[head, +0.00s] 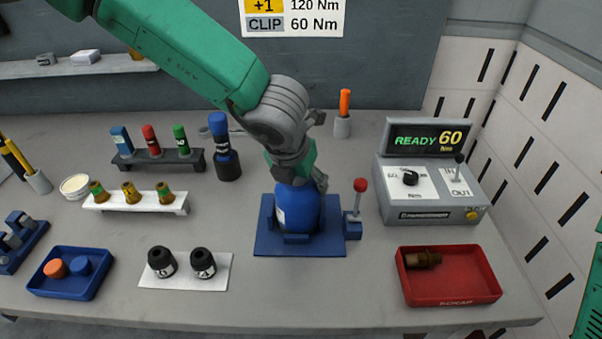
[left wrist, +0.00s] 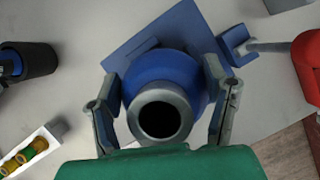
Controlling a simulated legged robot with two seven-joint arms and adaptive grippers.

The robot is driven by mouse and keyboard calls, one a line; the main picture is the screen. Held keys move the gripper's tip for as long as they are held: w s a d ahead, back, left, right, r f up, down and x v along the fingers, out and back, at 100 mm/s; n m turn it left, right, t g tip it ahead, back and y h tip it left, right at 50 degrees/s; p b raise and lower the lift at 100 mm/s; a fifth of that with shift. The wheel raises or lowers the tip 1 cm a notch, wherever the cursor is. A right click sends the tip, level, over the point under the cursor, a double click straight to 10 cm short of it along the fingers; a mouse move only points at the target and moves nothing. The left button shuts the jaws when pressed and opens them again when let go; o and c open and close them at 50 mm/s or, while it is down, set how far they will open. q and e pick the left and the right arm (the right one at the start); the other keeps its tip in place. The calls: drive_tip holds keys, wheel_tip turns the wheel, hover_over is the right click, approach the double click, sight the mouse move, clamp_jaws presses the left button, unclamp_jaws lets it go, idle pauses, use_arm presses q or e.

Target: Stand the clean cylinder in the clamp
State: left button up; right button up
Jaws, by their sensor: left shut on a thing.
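The blue cylinder (head: 297,208) stands upright in the blue clamp (head: 270,244), between its raised blocks. My left gripper (head: 297,178) comes down from above and is shut on the upper part of the cylinder. In the left wrist view, the gripper's two fingers (left wrist: 162,105) lie on either side of the cylinder (left wrist: 165,80), whose grey neck ring has a dark open mouth. The clamp's base plate (left wrist: 128,42) shows behind it. The clamp's lever with a red knob (head: 360,185) stands upright at its right. My right gripper is in neither view.
A grey control box (head: 432,205) with a READY 60 display stands at the right. A red tray (head: 450,290) holds a brown fitting. A white mat with two black caps (head: 203,263), a blue tray (head: 70,290) and small racks lie to the left. The front middle table is clear.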

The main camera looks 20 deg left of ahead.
use_arm(q)
drive_tip(key=o, duration=1.5)
drive_tip(key=shift+a+f, duration=0.1)
drive_tip(key=shift+c, duration=0.2)
drive_tip(key=o, duration=0.3)
drive_tip(key=shift+a, duration=0.1)
drive_tip(key=p+v, duration=0.1)
drive_tip(key=v, duration=1.1)
drive_tip(key=shift+s, duration=0.1)
